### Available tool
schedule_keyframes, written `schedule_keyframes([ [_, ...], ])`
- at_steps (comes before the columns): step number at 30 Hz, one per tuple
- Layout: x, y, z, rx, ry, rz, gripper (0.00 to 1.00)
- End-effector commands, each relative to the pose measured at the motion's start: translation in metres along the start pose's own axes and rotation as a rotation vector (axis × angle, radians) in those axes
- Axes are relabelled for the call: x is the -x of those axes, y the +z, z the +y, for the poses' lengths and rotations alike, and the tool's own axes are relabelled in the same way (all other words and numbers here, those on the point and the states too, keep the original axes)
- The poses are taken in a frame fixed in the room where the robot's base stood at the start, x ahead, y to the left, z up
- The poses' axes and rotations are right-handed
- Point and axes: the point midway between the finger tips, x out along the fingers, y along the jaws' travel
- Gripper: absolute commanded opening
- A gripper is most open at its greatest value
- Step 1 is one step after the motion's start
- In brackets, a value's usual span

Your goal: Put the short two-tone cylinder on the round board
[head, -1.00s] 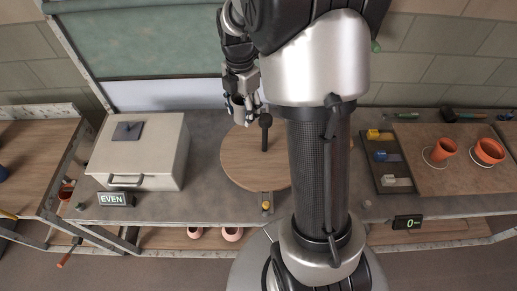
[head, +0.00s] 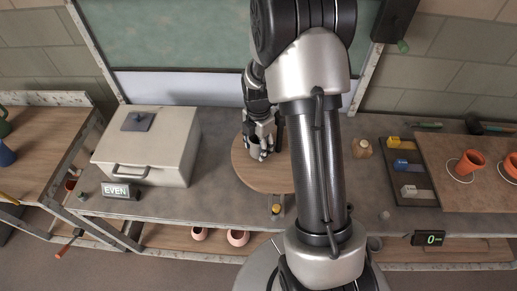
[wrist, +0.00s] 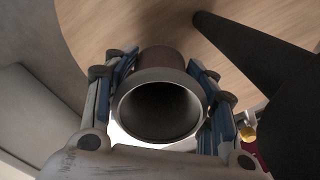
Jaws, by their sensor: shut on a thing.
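My gripper (head: 262,143) is shut on a short, hollow two-tone cylinder (wrist: 160,108), with one finger on each side of it. In the wrist view its grey rim and dark open mouth face the camera, and a brown band shows beyond. In the head view a small part of the cylinder (head: 254,151) shows below the fingers, upright or nearly so. The round wooden board (head: 246,172) lies beneath; it also shows in the wrist view (wrist: 150,22). I cannot tell whether the cylinder touches the board. My arm hides the board's right part.
A dark post (wrist: 255,65) rises close to the right of my gripper. A pale lidded box (head: 148,150) stands left of the board. A small yellow-topped item (head: 276,209) is at the board's front edge. A jar (head: 362,148) and a dark tray (head: 412,190) are to the right.

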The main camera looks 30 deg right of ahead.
Motion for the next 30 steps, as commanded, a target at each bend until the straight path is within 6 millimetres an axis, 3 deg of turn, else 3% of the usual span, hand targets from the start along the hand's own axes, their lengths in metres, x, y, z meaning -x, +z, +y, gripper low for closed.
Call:
schedule_keyframes([
  [2, -0.0109, 0.0, 0.0, 0.0, 0.0, 0.0, 0.22],
  [13, -0.0137, 0.0002, 0.0003, 0.0, 0.001, 0.0, 0.22],
  [14, -0.0141, 0.0001, 0.0002, 0.0, 0.001, 0.0, 0.51],
  [23, -0.013, 0.0001, 0.0002, 0.0, 0.001, 0.0, 0.71],
  [30, -0.013, 0.0001, 0.0002, 0.0, 0.001, 0.0, 0.72],
])
